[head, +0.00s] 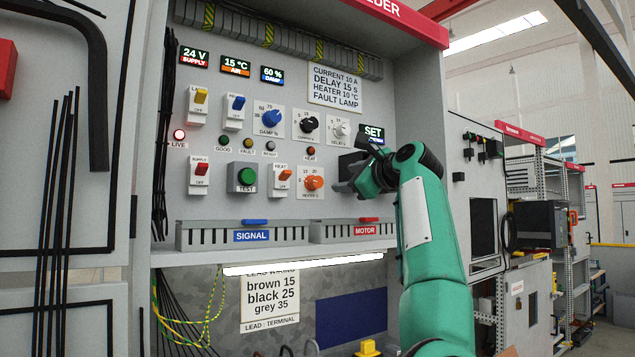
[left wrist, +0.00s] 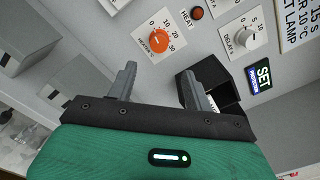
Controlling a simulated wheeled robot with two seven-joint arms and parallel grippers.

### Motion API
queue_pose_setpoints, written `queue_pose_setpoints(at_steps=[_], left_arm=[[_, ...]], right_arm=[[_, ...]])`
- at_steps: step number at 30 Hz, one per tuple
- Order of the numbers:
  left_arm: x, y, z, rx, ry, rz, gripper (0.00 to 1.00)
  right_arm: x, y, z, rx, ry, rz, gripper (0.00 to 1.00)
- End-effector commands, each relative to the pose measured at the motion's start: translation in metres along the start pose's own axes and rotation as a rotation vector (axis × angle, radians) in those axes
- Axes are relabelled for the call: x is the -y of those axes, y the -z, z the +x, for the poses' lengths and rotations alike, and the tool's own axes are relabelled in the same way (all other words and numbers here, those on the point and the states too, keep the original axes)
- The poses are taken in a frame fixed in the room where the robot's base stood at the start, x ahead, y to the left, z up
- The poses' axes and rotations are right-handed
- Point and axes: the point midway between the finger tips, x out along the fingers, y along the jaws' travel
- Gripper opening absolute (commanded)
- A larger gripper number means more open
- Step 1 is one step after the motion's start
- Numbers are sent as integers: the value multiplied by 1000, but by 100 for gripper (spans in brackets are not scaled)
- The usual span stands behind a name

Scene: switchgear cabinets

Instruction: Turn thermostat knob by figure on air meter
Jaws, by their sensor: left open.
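The orange heater knob (head: 314,183) sits low on the panel inside a white scale plate; it also shows in the left wrist view (left wrist: 159,41), with figures from 0 to 30. I cannot tell its exact setting. The air meter (head: 235,66) at the upper left reads 15 °C. My left gripper (head: 347,187) is just right of the heater knob, on the green arm. In the left wrist view its two fingers (left wrist: 158,75) are spread and empty, below the knob and apart from it. My right gripper is not in view.
A black open box (left wrist: 218,82) is beside the right finger, near the SET sign (left wrist: 260,75). The delay knob (head: 340,131), a black knob (head: 310,124) and the red heat switch (head: 283,178) are close by. A grey duct (head: 350,232) runs below.

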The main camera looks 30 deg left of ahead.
Motion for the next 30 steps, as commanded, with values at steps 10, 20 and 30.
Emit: queue_pose_setpoints(at_steps=[10, 20, 30], left_arm=[[2, -4, 76, 1, -5, 4, 52], [0, -1, 117, 1, -2, 3, 52], [-1, 0, 121, 1, -1, 3, 52]], right_arm=[[-32, -14, -36, 22, -35, -5, 36], [-5, -1, -52, 7, -5, -2, 36], [-18, -4, -52, 11, -19, -4, 36]])
